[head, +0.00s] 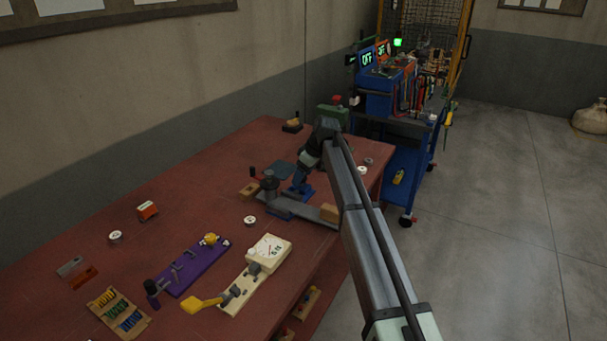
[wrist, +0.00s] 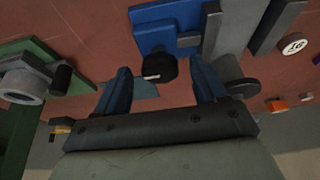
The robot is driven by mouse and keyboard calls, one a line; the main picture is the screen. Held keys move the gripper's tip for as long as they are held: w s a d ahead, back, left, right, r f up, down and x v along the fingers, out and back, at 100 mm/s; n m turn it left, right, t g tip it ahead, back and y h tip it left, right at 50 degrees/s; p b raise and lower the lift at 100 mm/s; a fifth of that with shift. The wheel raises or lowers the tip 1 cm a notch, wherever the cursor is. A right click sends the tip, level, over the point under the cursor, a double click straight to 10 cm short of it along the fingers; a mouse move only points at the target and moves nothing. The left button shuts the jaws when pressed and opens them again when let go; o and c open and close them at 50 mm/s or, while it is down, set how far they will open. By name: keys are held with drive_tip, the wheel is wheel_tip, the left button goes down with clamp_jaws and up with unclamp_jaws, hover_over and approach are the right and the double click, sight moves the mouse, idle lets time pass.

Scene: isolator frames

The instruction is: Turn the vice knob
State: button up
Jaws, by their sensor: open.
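My gripper (head: 302,178) is over the far part of the red workbench, with its fingers pointing down towards a blue fixture. In the wrist view my gripper (wrist: 158,72) is open, with one blue finger on each side of a black knob (wrist: 160,68). The knob sits at the edge of the blue body of what looks like the vice (wrist: 155,35). A gap shows between the knob and each finger. I cannot tell how far the fingertips reach along the knob. In the head view my gripper and arm hide the knob.
A grey bar (head: 305,208) with wooden blocks lies close by on the bench (head: 190,165). A green machine (wrist: 35,65) stands left in the wrist view. A blue trolley (head: 398,185) stands behind.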

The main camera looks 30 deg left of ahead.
drive_tip(key=c, duration=1.1)
drive_tip(key=shift+o, duration=0.2)
drive_tip(key=shift+m, duration=0.3)
drive_tip(key=shift+s+m+t, duration=0.2)
drive_tip(key=shift+m+t, duration=0.4)
drive_tip(key=shift+m, duration=0.6)
drive_tip(key=m+t, duration=0.1)
drive_tip(key=m, duration=0.2)
drive_tip(key=shift+s+a+m+h, duration=0.1)
drive_tip(key=shift+m+h, duration=0.2)
drive_tip(key=shift+m, duration=0.1)
drive_tip(key=m, duration=0.2)
drive_tip(key=m+t+h, duration=0.1)
drive_tip(key=m, duration=0.1)
drive_tip(key=m+t, duration=0.1)
drive_tip(key=m, duration=0.1)
drive_tip(key=shift+s+a+h, duration=0.1)
drive_tip(key=shift+a+h, duration=0.15)
drive_tip(key=shift+h, duration=0.15)
drive_tip(key=shift+m, duration=0.4)
drive_tip(key=shift+s, duration=0.1)
